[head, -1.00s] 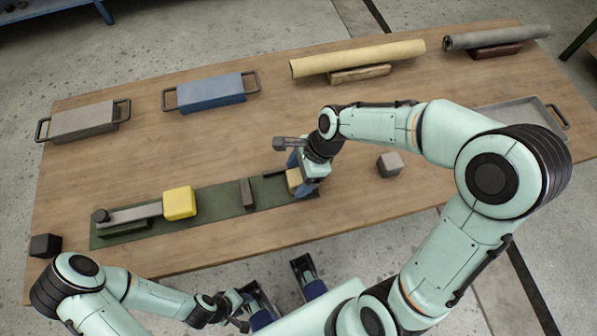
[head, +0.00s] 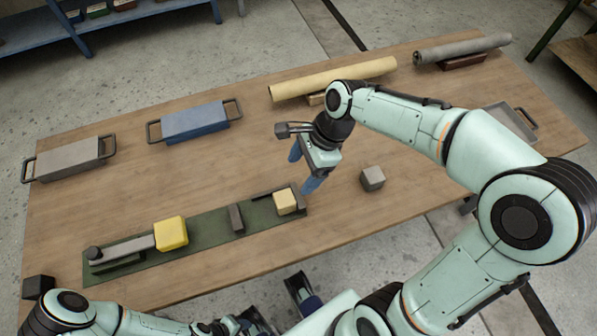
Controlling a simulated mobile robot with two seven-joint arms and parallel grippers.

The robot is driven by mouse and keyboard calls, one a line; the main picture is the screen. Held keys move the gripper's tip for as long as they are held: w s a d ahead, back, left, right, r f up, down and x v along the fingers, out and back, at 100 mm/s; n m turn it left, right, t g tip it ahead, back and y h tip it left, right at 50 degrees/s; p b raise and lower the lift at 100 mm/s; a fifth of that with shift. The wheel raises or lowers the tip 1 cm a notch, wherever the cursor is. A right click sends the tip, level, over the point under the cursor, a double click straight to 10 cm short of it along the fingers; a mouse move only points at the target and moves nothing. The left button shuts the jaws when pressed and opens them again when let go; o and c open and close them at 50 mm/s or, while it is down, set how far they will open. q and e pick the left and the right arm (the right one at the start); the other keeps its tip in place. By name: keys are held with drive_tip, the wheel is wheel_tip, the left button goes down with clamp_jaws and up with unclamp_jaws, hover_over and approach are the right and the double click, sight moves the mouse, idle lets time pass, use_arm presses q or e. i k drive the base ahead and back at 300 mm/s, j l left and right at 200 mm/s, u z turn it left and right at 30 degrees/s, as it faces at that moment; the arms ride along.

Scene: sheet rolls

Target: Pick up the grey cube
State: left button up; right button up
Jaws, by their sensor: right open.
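The grey cube (head: 372,178) sits on bare wooden table, right of the green mat. My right gripper (head: 303,168) is open and empty above the table, to the left of the cube and apart from it. Its blue fingers are spread, pointing down. My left gripper (head: 228,326) is low at the bottom edge, partly cut off; its jaws are not clear.
The green mat (head: 205,235) bears a yellow block (head: 171,233), a dark upright block (head: 236,218) and a cream cube (head: 285,202). A black cube (head: 38,287) sits at the left. A grey tray (head: 512,118) lies right. Table around the grey cube is clear.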

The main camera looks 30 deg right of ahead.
sight(372, 178)
drive_tip(key=k, duration=1)
